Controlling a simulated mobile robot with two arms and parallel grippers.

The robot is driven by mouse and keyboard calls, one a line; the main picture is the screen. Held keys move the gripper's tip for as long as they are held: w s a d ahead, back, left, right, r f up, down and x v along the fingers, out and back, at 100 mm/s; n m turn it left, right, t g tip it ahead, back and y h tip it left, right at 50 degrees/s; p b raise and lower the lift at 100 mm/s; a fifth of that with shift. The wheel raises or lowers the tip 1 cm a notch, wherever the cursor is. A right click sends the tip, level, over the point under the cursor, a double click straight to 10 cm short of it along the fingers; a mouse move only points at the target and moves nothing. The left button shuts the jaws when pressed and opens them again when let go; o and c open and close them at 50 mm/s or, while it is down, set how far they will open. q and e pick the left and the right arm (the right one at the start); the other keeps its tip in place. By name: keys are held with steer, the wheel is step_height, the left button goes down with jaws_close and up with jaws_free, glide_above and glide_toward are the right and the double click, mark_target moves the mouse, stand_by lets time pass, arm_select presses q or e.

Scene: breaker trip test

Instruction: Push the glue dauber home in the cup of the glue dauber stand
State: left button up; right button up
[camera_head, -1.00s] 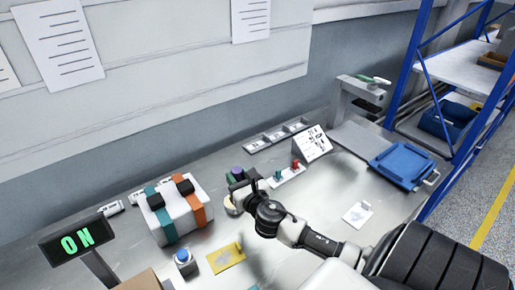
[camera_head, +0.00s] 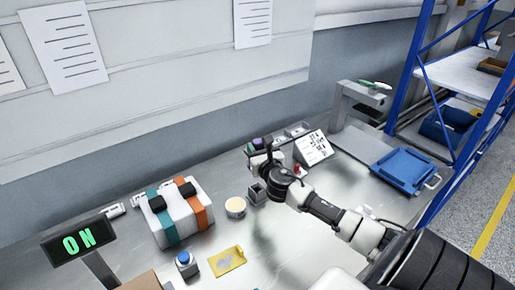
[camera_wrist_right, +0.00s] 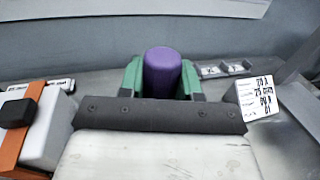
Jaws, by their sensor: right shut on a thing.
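My right gripper (camera_head: 258,152) has green fingertips and is shut on a purple cylinder, which I take to be the glue dauber's handle (camera_wrist_right: 162,74). In the right wrist view the handle stands upright between the fingers; its lower end is hidden. In the head view a dark square cup (camera_head: 257,193), apparently the glue dauber stand, is on the bench just below the gripper, partly behind my right arm. I cannot tell whether the dauber's lower end is in the cup. A round pot with cream-coloured contents (camera_head: 235,207) is left of the cup. My left gripper is not in view.
A white case with teal and orange straps (camera_head: 180,211) stands to the left, with a blue button (camera_head: 184,260) and an ON display (camera_head: 78,243) in front. A yellow card (camera_head: 227,261) lies on the bench. A white sign (camera_head: 314,147) and blue tray (camera_head: 404,167) are right.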

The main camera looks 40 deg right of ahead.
steer(key=shift+f+b, duration=2.15)
steer(key=shift+f, duration=0.7)
steer(key=shift+p, duration=0.45)
steer(key=shift+f+b, duration=2.5)
steer(key=shift+f, duration=0.55)
steer(key=o, duration=1)
steer(key=v, duration=1.1)
